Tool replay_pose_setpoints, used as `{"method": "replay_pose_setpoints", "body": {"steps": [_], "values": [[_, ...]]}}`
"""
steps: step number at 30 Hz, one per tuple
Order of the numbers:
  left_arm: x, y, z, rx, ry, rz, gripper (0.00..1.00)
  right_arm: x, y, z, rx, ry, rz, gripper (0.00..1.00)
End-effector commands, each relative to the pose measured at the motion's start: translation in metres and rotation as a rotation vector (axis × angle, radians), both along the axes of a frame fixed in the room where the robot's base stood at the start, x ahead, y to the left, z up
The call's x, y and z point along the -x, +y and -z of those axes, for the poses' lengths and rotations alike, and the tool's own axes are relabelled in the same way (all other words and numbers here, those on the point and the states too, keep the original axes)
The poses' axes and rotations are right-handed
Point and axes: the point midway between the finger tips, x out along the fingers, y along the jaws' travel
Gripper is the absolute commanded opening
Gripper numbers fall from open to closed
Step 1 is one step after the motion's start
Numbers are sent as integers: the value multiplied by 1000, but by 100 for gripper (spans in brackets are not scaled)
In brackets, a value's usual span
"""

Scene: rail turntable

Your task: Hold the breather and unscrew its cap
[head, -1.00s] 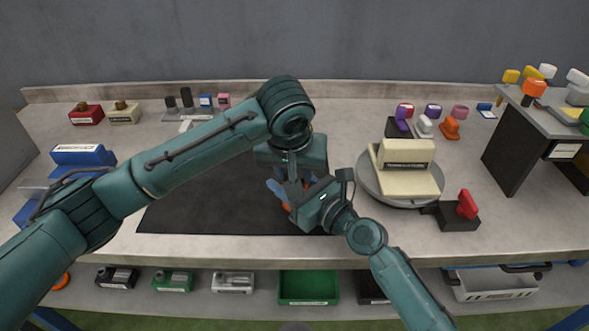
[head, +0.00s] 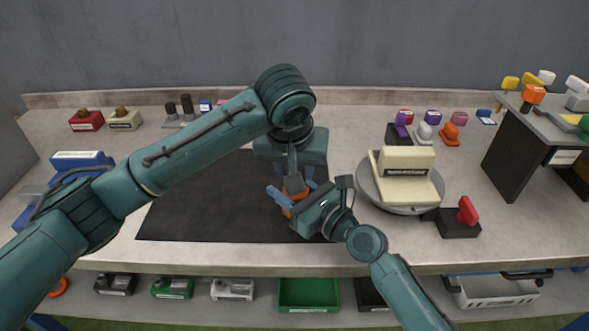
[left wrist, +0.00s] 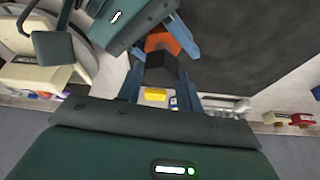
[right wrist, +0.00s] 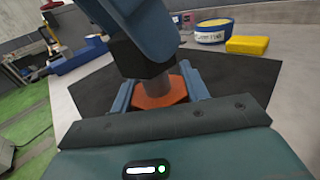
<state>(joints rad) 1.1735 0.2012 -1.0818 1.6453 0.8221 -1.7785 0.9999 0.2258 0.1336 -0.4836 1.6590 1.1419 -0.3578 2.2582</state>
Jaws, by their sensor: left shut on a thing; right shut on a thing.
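The breather shows as an orange hexagonal body (right wrist: 160,92) with a grey stem (right wrist: 157,70) and a black cap (left wrist: 161,68) above it. The body also shows in the head view (head: 295,203), partly hidden by my grippers. My right gripper (head: 296,204) is shut on the orange body from the right, low over the dark mat. My left gripper (left wrist: 160,82) points down from above and is shut on the black cap. I cannot tell how far the cap has turned on the stem.
The dark mat (head: 190,205) lies under the breather. A round turntable (head: 375,195) bearing a cream block (head: 405,160) stands close on the right, with a black block with a red handle (head: 460,217) beside it. A blue box (head: 85,160) is at left.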

Motion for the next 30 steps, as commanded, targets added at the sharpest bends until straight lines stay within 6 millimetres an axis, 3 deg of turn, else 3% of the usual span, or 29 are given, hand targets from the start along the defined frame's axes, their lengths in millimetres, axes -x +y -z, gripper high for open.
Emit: {"method": "replay_pose_setpoints", "body": {"steps": [17, 30], "values": [[0, 0, -7, 1, 0, 0, 8, 0, 0, 0, 0, 0, 0, 4], [0, -1, -32, 2, -1, 1, 8, 0, 0, 0, 0, 0, 0, 4]]}}
